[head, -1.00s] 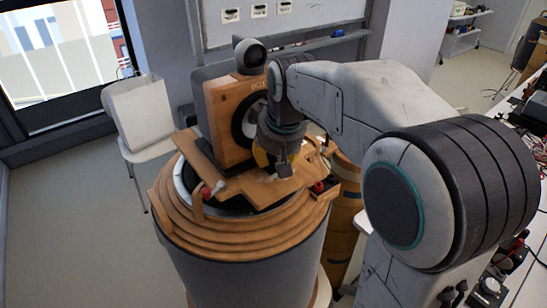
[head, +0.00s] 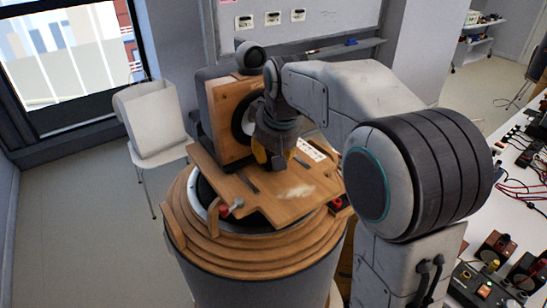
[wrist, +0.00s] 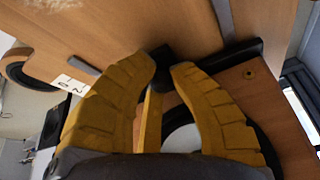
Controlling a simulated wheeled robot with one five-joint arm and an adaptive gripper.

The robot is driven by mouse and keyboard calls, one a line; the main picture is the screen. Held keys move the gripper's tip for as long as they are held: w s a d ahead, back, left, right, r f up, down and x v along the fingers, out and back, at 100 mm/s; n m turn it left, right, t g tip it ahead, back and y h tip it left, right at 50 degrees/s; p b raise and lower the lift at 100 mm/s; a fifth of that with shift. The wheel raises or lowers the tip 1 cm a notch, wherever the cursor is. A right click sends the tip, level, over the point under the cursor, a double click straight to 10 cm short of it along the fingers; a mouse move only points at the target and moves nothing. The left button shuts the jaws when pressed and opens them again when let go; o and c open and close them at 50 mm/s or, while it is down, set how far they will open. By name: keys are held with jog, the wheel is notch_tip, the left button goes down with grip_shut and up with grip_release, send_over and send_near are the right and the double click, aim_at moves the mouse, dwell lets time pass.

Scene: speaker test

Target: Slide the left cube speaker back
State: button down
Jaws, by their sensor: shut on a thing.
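The wooden cube speaker (head: 226,112), with a dark round cone on its front, stands on a wooden board (head: 262,207) at the board's back left. My gripper (head: 276,162) is low in front of the speaker's face and hides part of the cone. In the wrist view, my two yellow fingers (wrist: 166,66) are shut on a small dark piece (wrist: 163,53) by the speaker's lower edge. The speaker's face (wrist: 268,98) shows at right there. A yellow strip shows between the fingers.
The board lies on a round drum (head: 250,275) with stepped wooden rings. Dark slots (head: 248,183) mark the board, and its front is clear. A dark ball-shaped device (head: 250,54) sits on the speaker. A white chair (head: 152,125) stands left; a cluttered table (head: 485,240) is at right.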

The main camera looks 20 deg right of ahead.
jog(key=shift+w+r, duration=0.2)
jog(key=shift+w, duration=0.05)
jog(key=c, duration=1.1)
grip_release()
jog(key=shift+w+a+f, duration=0.1)
jog(key=shift+w+f, duration=0.05)
jog(key=shift+w, duration=0.05)
jog(key=shift+c, duration=0.2)
jog(key=shift+s, duration=0.1)
jog(key=v, duration=1.2)
jog(key=s+f, duration=0.8)
jog(key=s, duration=0.2)
jog(key=s+d+f, duration=0.1)
jog(key=s+f, duration=0.7)
jog(key=s, duration=0.3)
jog(key=shift+s+f, duration=0.3)
